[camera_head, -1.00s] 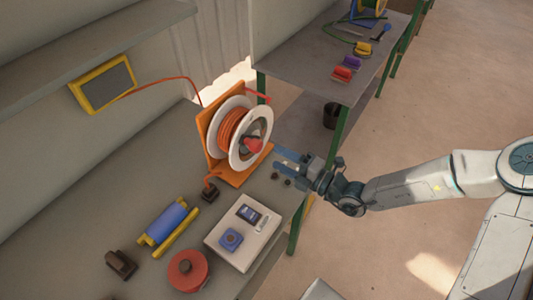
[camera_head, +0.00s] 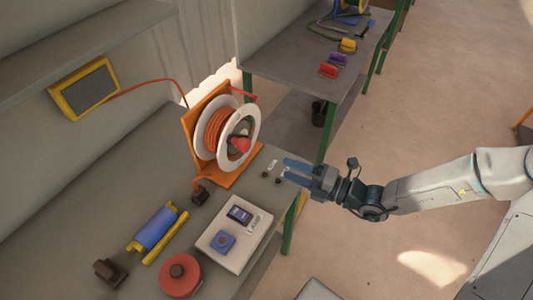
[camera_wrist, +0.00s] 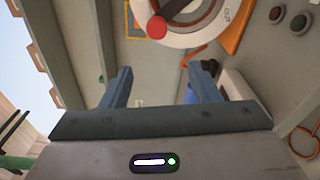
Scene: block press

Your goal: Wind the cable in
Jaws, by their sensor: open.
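The cable reel (camera_head: 228,135) stands upright on the bench, with white flanges and orange cable (camera_head: 216,132) wound on its drum, on an orange stand (camera_head: 190,125). A red part (camera_head: 239,145) shows at its hub and a red handle (camera_head: 243,94) sticks out at the upper right. The cable runs from behind the reel to a yellow-framed box (camera_head: 84,88). My gripper (camera_head: 286,172) is open and empty, to the right of the reel and apart from it. In the wrist view the reel's white flange (camera_wrist: 185,28) and a red round knob (camera_wrist: 157,27) lie beyond the fingers (camera_wrist: 160,85).
A white box with a screen (camera_head: 234,232), a blue roller on a yellow frame (camera_head: 157,230), a red disc (camera_head: 180,275) and a dark block (camera_head: 108,272) stand on the bench (camera_head: 60,215). Small dark knobs lie near my fingers. A second table (camera_head: 290,72) stands behind.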

